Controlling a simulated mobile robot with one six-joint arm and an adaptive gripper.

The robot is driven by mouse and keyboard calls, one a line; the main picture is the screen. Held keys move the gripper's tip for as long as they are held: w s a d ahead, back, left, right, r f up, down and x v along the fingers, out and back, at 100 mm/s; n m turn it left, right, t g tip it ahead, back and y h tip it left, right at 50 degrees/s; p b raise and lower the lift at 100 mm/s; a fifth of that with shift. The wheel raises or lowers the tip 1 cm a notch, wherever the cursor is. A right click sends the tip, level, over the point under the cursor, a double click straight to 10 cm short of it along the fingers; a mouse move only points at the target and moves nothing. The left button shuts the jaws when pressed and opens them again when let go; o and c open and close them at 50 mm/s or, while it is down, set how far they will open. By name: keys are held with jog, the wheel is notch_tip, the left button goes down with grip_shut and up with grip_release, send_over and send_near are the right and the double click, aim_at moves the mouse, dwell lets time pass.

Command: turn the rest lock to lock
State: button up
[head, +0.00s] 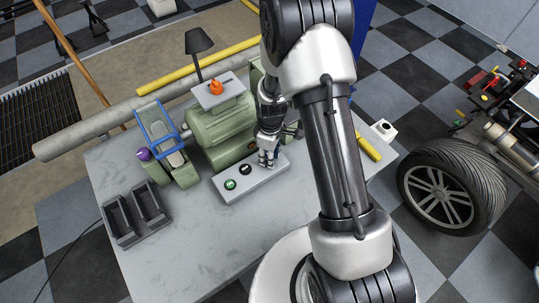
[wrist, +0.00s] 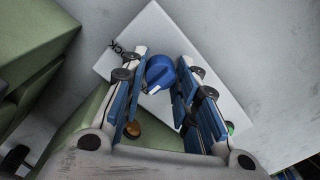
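A blue round knob (wrist: 160,72) with a white pointer mark sits on a pale panel (wrist: 150,28) in the wrist view. Dark lettering, upside down and partly covered, shows left of the knob; I cannot read it surely. My gripper (wrist: 160,62) is open, its two blue-padded fingers on either side of the knob; contact is unclear. In the head view my gripper (head: 267,160) points down at the right end of the light grey control box (head: 243,190), which also bears a green button (head: 230,184) and a black one (head: 245,170). There the blue knob is mostly hidden by the fingers.
A green motor-like machine (head: 215,135) stands close behind the box. A blue-framed device (head: 158,122) with a purple ball (head: 143,154) and a dark two-slot tray (head: 125,232) stand to the left. A yellow bar (head: 368,148) lies at right. The table's front (head: 190,260) is clear.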

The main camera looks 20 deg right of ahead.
jog(key=c, duration=0.5)
jog(key=shift+m, duration=0.3)
jog(key=shift+c, duration=0.2)
jog(key=m, duration=0.5)
jog(key=shift+m, duration=0.3)
jog(key=m, duration=0.5)
jog(key=shift+s+m, duration=0.1)
jog(key=shift+m, duration=0.2)
jog(key=shift+t, duration=0.3)
jog(key=o, duration=1.1)
jog(key=shift+r, duration=0.1)
